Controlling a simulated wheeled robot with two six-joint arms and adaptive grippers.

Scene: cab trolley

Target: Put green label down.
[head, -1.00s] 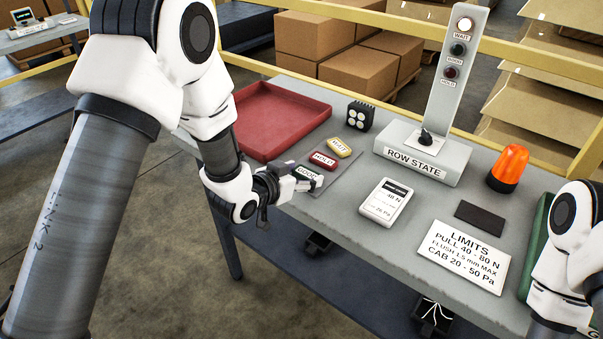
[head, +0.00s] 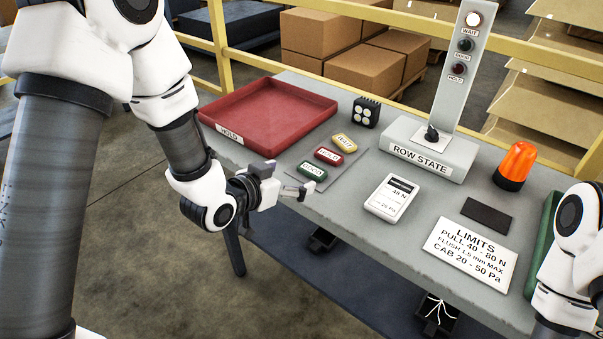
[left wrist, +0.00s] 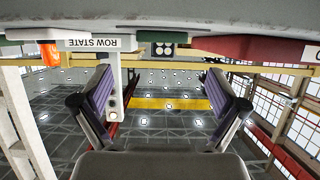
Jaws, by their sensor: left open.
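The green label (head: 312,170) lies flat on a grey mat (head: 336,169) near the table's front left edge. The red label (head: 328,155) and yellow label (head: 344,143) lie behind it in a row. My left gripper (head: 290,188) is open and empty, just in front of the green label and apart from it, at the table edge. In the left wrist view its two fingers (left wrist: 160,95) stand wide apart with nothing between them. My right arm shows at the right edge of the head view, but its gripper is out of view.
A red tray (head: 222,130) marked HOLD stands at the back left. A black lamp block (head: 365,113), the ROW STATE post (head: 420,160), a white meter (head: 391,197), an orange beacon (head: 515,165), a dark pad (head: 487,215) and a LIMITS sign (head: 470,251) occupy the table.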

